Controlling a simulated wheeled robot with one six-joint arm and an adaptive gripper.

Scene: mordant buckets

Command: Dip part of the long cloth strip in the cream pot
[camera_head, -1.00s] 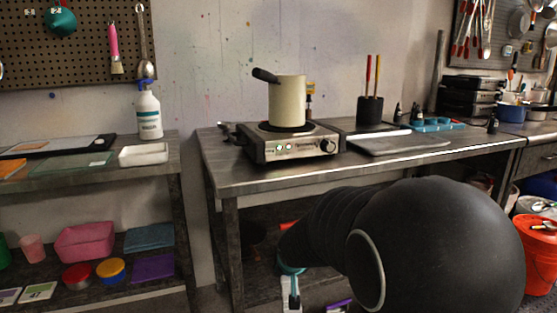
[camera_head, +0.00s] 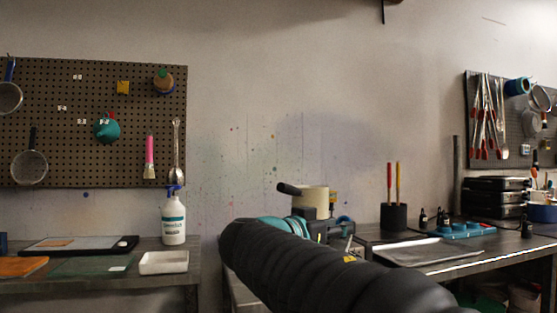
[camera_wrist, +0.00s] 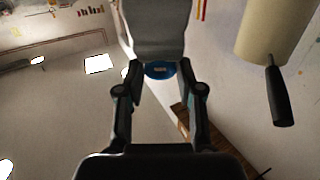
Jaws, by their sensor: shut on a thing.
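The cream pot (camera_head: 311,200) with a dark handle stands on the back table, its lower part hidden behind my arm. In the wrist view it shows at the upper right (camera_wrist: 265,35), handle pointing down in the picture. My gripper (camera_wrist: 160,72) is closed on a wide grey piece (camera_wrist: 155,28), seemingly the cloth strip, with a blue oval patch between the fingertips. The piece runs beyond the fingertips to the top edge. In the head view my gripper is mostly hidden behind my arm, close to the pot. Contact between strip and pot cannot be told.
A dark holder (camera_head: 394,216) with red and yellow sticks stands right of the pot, near a flat grey tray (camera_head: 425,252) and a blue tray (camera_head: 460,230). A spray bottle (camera_head: 173,218) and a white tray (camera_head: 163,262) are on the left shelf.

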